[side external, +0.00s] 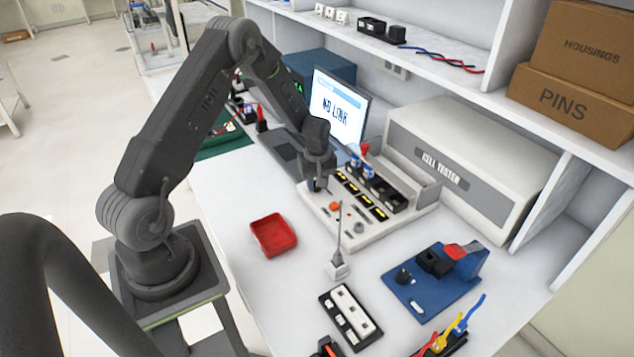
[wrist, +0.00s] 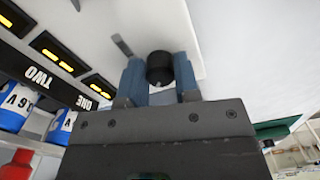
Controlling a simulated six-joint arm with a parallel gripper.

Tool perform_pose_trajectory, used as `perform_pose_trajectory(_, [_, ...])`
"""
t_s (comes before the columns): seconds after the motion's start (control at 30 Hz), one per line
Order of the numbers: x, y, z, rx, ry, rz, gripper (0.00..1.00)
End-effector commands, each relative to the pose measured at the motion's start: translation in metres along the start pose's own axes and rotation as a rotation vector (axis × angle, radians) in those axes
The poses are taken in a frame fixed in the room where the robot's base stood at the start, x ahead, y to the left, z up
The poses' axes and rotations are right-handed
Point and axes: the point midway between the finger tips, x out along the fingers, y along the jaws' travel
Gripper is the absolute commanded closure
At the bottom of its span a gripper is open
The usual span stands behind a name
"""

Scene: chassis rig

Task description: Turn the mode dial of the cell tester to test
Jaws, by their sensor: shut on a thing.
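The cell tester (side external: 462,168) is a pale box with its name on a grey plate. Its white panel (side external: 372,236) lies in front, with yellow-lit displays and small controls. My gripper (side external: 317,185) points down at the panel's left end. In the wrist view my gripper (wrist: 160,80) has its blue fingers shut on the round black mode dial (wrist: 160,65), one finger on either side. A small grey bar (wrist: 122,45) lies on the panel beside the dial. The dial's pointer and position marks cannot be made out. In the side view the gripper hides the dial.
Blue-and-white cells (side external: 361,166) stand in black holders behind the displays. A laptop (side external: 338,108) reading "NO LINK" stands behind my gripper. A red tray (side external: 273,235), a blue fixture (side external: 433,283) and a white connector strip (side external: 350,317) lie in front. Bare table lies around the tray.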

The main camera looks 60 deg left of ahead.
Motion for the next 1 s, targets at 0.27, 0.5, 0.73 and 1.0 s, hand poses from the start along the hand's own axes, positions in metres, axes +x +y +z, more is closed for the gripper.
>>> perform_pose_trajectory(0.27, [-0.0004,0.0001,-0.0001,0.161,0.002,0.000,0.94])
perform_pose_trajectory(0.5, [-0.0005,-0.0002,-0.0002,0.376,0.004,0.000,0.94])
perform_pose_trajectory(0.73, [-0.0005,-0.0004,-0.0004,0.571,0.006,0.000,0.94])
perform_pose_trajectory(1.0, [-0.0006,-0.0006,-0.0005,0.741,0.008,0.000,0.94])
